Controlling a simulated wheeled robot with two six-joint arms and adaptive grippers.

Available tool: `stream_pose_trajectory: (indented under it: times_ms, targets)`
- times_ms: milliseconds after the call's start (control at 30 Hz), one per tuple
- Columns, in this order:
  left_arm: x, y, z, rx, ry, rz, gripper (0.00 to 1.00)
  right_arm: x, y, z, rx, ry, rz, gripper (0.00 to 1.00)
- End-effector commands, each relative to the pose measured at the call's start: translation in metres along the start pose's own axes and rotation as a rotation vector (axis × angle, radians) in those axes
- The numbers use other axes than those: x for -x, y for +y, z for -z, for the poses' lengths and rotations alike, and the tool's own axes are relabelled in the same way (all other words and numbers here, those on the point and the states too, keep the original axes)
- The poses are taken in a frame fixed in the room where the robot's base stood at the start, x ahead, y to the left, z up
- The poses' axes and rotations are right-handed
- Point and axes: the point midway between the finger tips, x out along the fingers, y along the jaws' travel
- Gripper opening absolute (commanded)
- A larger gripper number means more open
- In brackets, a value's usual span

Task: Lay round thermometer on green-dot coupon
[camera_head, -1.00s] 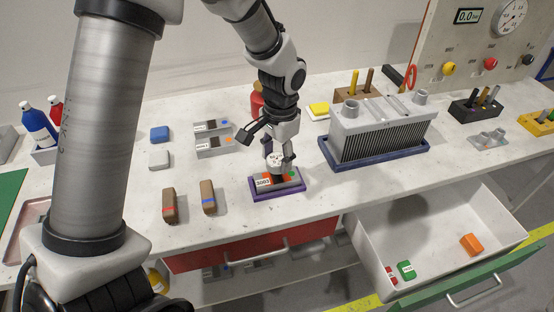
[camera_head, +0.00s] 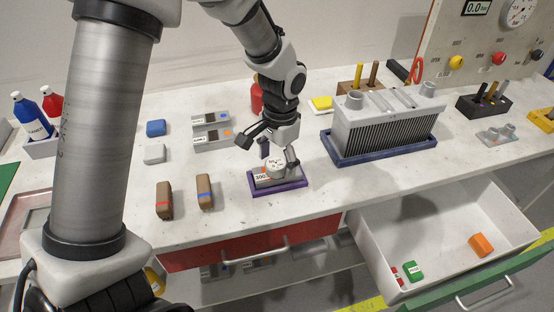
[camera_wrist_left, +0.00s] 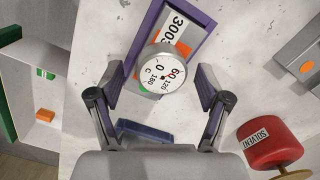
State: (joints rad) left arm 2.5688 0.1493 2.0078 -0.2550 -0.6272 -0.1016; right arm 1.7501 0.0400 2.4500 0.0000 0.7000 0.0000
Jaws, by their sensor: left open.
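The round thermometer (camera_head: 275,166), a white dial, lies on a grey coupon (camera_head: 263,178) labelled 3003 in a purple-rimmed tray (camera_head: 282,191). In the left wrist view the thermometer (camera_wrist_left: 158,74) lies face up over the lower part of the coupon (camera_wrist_left: 177,30). An orange mark shows beside the dial, and a small green patch shows at its lower left edge. The dial hides part of the coupon. My left gripper (camera_head: 279,157) is open, its fingers (camera_wrist_left: 160,92) on either side of the dial with gaps. My right gripper is out of view.
Two other coupons, one blue-dotted (camera_head: 210,118) and one orange-dotted (camera_head: 213,139), lie behind the tray. Two brown blocks (camera_head: 204,191) stand left. A finned grey unit (camera_head: 385,125) stands right. An open drawer (camera_head: 440,235) juts out in front. A red solvent container (camera_wrist_left: 270,143) is nearby.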

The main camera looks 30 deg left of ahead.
Motion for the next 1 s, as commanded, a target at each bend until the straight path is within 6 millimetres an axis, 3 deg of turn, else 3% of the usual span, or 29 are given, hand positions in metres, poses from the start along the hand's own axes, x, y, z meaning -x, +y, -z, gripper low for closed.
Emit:
stream_pose_trajectory:
  times_ms: [167,400,533,700,1000]
  targets:
    - [0.025,-0.001,0.001,0.001,0.006,0.002,0.77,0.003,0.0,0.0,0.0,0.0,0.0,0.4]
    - [0.088,-0.001,0.001,0.001,0.007,0.003,0.77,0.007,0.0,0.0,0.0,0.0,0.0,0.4]
    - [0.113,0.0,0.001,0.001,0.004,0.002,0.77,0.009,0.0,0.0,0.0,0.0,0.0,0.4]
    - [0.123,0.0,0.0,0.001,0.0,0.001,0.77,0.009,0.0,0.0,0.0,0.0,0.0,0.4]
    - [0.123,0.0,0.0,0.0,0.0,0.001,0.77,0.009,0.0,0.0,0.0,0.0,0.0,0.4]
